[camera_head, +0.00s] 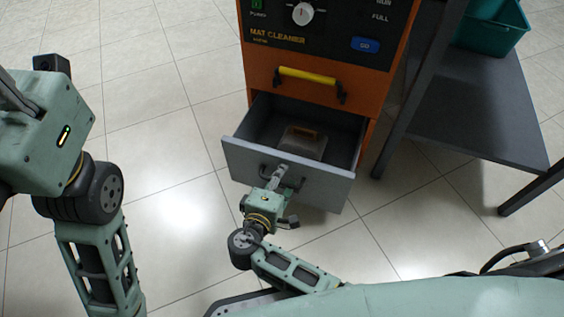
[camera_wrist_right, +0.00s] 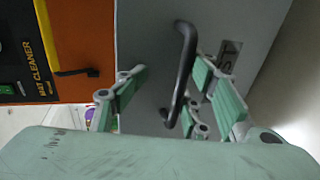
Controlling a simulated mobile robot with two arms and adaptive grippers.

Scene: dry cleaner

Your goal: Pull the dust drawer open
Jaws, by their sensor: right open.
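The orange mat cleaner (camera_head: 352,75) has its grey dust drawer (camera_head: 235,156) pulled out at the bottom. The drawer front also shows in the right wrist view (camera_wrist_right: 150,40), with a dark bar handle (camera_wrist_right: 184,70). My right gripper (camera_head: 280,174) is at the drawer front. In the right wrist view its fingers (camera_wrist_right: 168,95) are spread, with the handle between them. I cannot tell whether a finger touches the handle. My left arm comes in from the left; its gripper is out of view.
A tan-handled grey object (camera_head: 305,142) lies inside the drawer. A yellow handle (camera_head: 306,75) is on the orange panel above. A dark shelf unit (camera_head: 480,105) with a teal bin (camera_head: 495,35) stands close on the right. The tiled floor is clear to the left.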

